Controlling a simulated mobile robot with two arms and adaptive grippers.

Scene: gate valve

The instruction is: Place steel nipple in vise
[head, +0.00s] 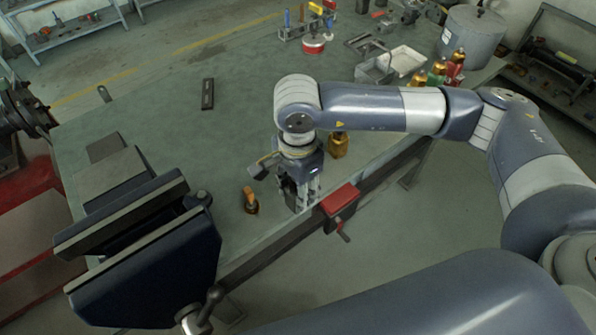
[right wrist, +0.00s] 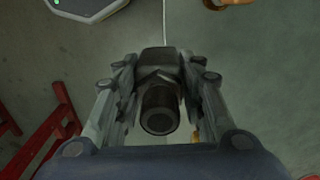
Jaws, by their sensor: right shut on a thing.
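The blue-black vise (head: 165,262) is at the lower left in the head view, fixed at the bench corner, with a gap between its two long jaws. My right gripper (head: 302,203) points down to the right of the vise, near the front edge of the bench. In the right wrist view my right gripper (right wrist: 160,105) is shut on the dark steel nipple (right wrist: 158,122), with a finger on each side and its round open end facing the camera. In the head view the fingers mostly hide the nipple. My left gripper is not in view.
A small orange-brown item (head: 250,201) stands between the vise and my right gripper. A red clamp (head: 340,200) sits on the bench edge close to the right. A dark flat bar (head: 207,94) lies further back. Bottles (head: 438,72) and trays stand at back right.

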